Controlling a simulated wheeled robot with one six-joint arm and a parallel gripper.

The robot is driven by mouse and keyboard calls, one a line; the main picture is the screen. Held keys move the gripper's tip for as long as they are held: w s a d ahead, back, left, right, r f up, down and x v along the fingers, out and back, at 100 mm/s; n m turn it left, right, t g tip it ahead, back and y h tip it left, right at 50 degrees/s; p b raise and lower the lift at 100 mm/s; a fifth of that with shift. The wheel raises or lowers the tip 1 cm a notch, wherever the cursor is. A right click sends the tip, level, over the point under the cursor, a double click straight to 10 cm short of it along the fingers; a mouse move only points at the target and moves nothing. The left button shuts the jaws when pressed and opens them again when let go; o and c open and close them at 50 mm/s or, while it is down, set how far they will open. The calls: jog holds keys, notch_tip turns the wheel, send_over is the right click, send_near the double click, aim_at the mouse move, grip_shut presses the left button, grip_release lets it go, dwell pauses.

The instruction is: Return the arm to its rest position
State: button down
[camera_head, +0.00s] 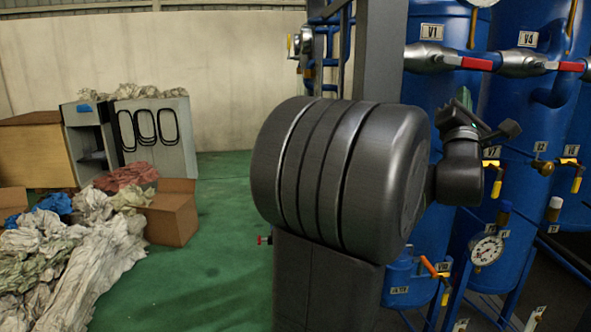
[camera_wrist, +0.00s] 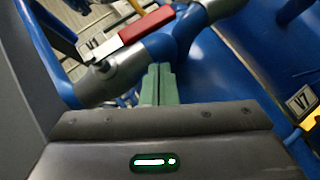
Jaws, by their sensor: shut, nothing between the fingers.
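My arm shows large and dark grey in the head view, with its big rounded joint in the middle. The arm's far end reaches right, in front of the blue tanks (camera_head: 432,120). My gripper shows in the wrist view (camera_wrist: 158,82) as two greenish fingers pressed together with nothing between them. Beyond the fingertips in the wrist view are a blue pipe and a silver valve with a red handle (camera_wrist: 147,24). I cannot tell from the wrist view whether the fingertips touch the pipe. The big joint hides part of the equipment in the head view.
Red-handled valves (camera_head: 476,64), a pressure gauge (camera_head: 487,250) and yellow-handled valves (camera_head: 577,180) crowd the right side. A cardboard box (camera_head: 172,213), heaped cloth (camera_head: 70,260) and a grey cabinet (camera_head: 165,135) stand left. Green floor (camera_head: 220,270) between is clear.

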jog(key=a+m+g+p, duration=0.1)
jog(key=p, duration=0.2)
jog(key=m+g+h+p, duration=0.1)
jog(key=m+p, duration=0.1)
jog(key=p, duration=0.1)
jog(key=a+m+g+h+p, duration=0.1)
jog(key=m+p, duration=0.1)
jog(key=p, duration=0.2)
jog(key=shift+a+f+g, duration=0.35)
jog(key=shift+g, duration=0.05)
jog(key=shift+s+a+f+m+h, duration=0.1)
jog(key=shift+f+m+h, duration=0.1)
jog(key=shift+m+h, duration=0.15)
jog(key=shift+a, duration=0.1)
